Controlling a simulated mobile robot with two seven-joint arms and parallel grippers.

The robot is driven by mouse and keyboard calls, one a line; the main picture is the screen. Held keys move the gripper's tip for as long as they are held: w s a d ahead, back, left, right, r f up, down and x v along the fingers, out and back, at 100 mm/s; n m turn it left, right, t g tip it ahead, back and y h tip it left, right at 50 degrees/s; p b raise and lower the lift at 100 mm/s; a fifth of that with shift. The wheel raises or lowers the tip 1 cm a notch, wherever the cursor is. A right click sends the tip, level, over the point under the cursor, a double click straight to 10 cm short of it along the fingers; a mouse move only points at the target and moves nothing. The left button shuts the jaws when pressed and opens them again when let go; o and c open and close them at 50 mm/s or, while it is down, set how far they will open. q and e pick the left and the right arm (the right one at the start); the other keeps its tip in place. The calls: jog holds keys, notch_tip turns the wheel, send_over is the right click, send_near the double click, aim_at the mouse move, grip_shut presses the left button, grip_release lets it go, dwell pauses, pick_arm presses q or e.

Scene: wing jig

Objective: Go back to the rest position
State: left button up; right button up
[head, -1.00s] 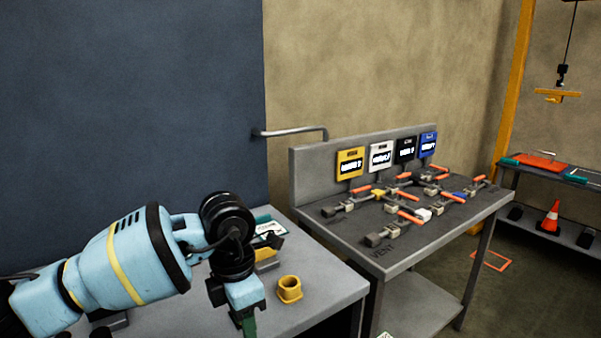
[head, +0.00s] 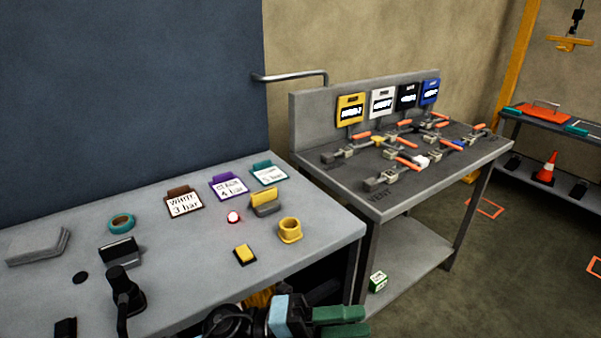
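My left gripper (head: 340,322) is low in the head view, at the bottom edge, in front of the grey bench (head: 210,290). Its two green fingers point right and lie close together. No object shows between them, but the lower finger is partly cut off, so the gap is unclear. My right gripper is not in view.
Floor on the right is open.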

pick_arm(q)
jog(key=a+f+n+t+y, duration=0.65)
jog(key=f+n+t, duration=0.2)
jog(key=n, duration=0.45)
jog(key=a+f+n+t+y, duration=0.65)
jog(key=a+n+t, duration=0.2)
jog(key=n, duration=0.55)
jog(key=s+a+f+n+g+y, duration=0.3)
jog(key=s+a+f, duration=0.3)
jog(key=s+f, duration=0.3)
jog(key=s+a+f+n+g+y+p, duration=0.1)
jog(key=s+a+f+n+g+y, duration=0.2)
jog(key=s+a+f+n, duration=0.2)
jog(key=s+a+f, duration=0.1)
jog(key=s+f, duration=0.2)
jog(key=s, duration=0.2)
jog(key=shift+s+f+g, duration=0.2)
jog(key=shift+f+g, duration=0.15)
jog(key=shift+g, duration=0.05)
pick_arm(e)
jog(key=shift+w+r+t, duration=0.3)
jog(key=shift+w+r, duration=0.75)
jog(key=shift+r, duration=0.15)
pick_arm(q)
jog(key=shift+a, duration=0.1)
jog(key=shift+s+a, duration=0.1)
jog(key=shift+a, duration=0.05)
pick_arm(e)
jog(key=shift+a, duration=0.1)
